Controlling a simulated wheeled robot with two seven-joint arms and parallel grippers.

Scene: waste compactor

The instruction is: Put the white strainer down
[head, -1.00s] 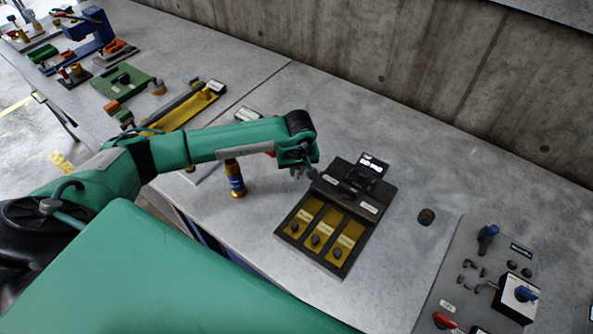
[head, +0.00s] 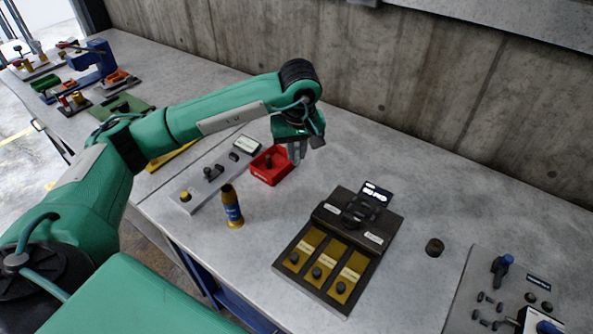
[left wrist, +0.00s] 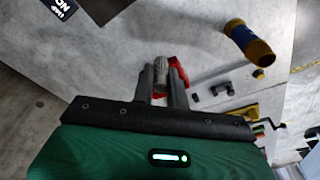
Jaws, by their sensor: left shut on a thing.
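My left gripper (head: 296,153) is above the bench, near the right side of a small red tray in the head view. In the left wrist view my left gripper (left wrist: 163,74) is shut on a small pale grey, ribbed piece, which I take for the white strainer (left wrist: 175,64). Its ribbed end sticks out between the fingertips. In the head view I cannot tell the strainer from the fingers. The gap to the bench is hard to judge. My right gripper is not in view.
The red tray (head: 260,173) with a dark knob stands on the bench beside a grey panel (head: 215,182). A brown-and-blue cylinder (head: 231,207) stands in front.

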